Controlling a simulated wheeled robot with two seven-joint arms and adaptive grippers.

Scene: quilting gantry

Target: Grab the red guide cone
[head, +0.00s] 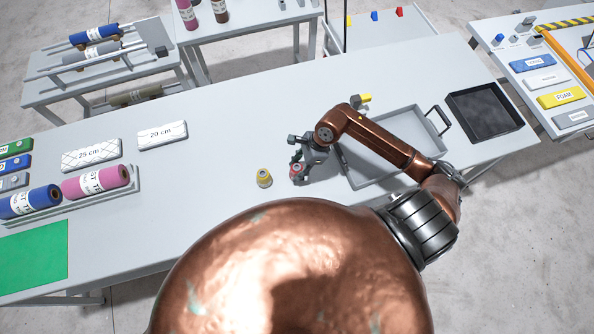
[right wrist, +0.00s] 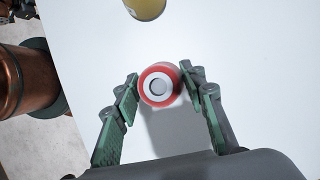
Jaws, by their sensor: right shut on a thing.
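The red guide cone (head: 296,170) stands on the grey table, partly hidden by my right gripper (head: 303,166). In the right wrist view the cone (right wrist: 160,86) shows from above as a red round body with a white ring and a grey centre. It sits between the two green-padded fingertips of my right gripper (right wrist: 160,80), which is shut on it. I cannot tell whether the cone still touches the table. My left gripper is not in view.
A yellow spool-like piece (head: 264,178) stands just left of the cone. A grey tray (head: 362,172) lies right of it, partly under my arm, with a black bin (head: 484,112) beyond. White 20 cm (head: 162,134) and 25 cm (head: 91,154) blocks lie left; table between is clear.

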